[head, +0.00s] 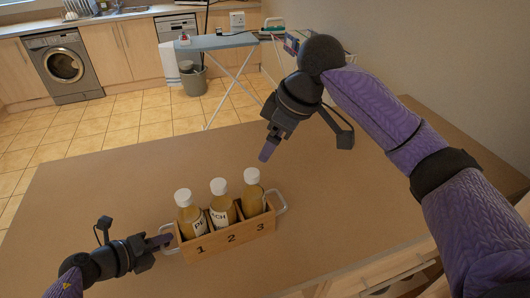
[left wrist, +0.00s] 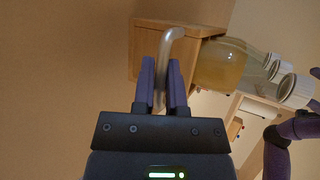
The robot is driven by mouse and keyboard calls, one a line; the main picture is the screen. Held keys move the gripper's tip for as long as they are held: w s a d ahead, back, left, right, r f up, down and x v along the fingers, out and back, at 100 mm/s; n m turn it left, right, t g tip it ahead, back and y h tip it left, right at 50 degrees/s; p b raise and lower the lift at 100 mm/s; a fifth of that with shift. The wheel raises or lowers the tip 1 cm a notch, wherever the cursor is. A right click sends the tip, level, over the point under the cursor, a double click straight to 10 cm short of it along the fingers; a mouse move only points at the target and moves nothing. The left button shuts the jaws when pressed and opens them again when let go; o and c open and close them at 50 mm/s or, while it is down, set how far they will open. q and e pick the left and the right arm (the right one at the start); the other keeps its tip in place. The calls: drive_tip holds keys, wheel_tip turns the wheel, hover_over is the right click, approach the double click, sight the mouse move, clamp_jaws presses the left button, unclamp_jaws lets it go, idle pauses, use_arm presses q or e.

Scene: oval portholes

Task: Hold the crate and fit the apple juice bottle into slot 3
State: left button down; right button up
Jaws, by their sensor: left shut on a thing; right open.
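The wooden crate (head: 230,243) stands on the table, its front marked 1, 2 and 3. A white-capped bottle of yellow-brown liquid stands upright in each slot. The slot 3 bottle (head: 253,198), apparently the apple juice, shows no readable label; its base is hidden by the crate wall. My left gripper (head: 166,239) is shut on the crate's left handle; in the left wrist view the fingers close around this pale handle (left wrist: 162,62). My right gripper (head: 268,148) is open and empty, above and behind the slot 3 bottle, apart from it.
The slot 1 bottle (head: 190,218) and slot 2 bottle (head: 222,210) stand beside it with partly visible labels. The crate's right handle (head: 281,200) is free. The brown table (head: 110,200) is clear around the crate. An ironing board (head: 215,42) and washing machine (head: 64,66) are far back.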

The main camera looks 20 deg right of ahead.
idle(0.3)
use_arm(q)
drive_tip(key=c, duration=0.6)
unclamp_jaws()
drive_tip(key=shift+a, duration=0.1)
